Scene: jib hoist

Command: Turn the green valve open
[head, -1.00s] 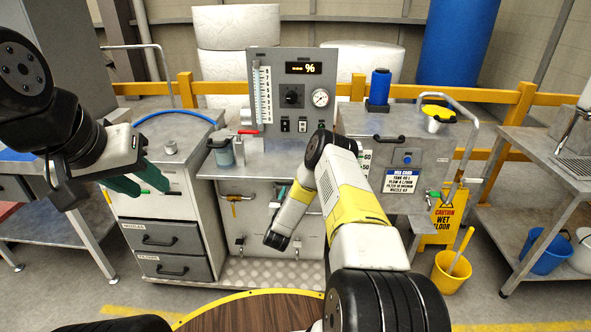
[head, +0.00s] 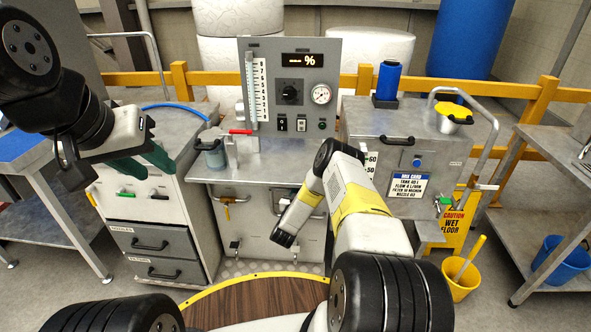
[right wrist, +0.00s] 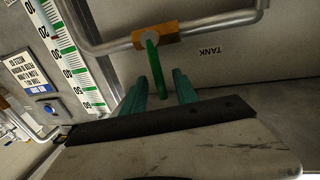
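In the right wrist view a green valve lever (right wrist: 154,62) hangs from a brass valve body (right wrist: 156,36) on a metal pipe. My right gripper (right wrist: 160,79) is open, with one teal finger on each side of the lever's lower end. Gaps show on both sides, so the fingers do not appear closed on it. In the head view my right gripper and this lever cannot be made out. My left gripper (head: 144,166) is open and empty, held in front of the left cabinet.
A yellow bucket (head: 462,282) stands on the floor at right.

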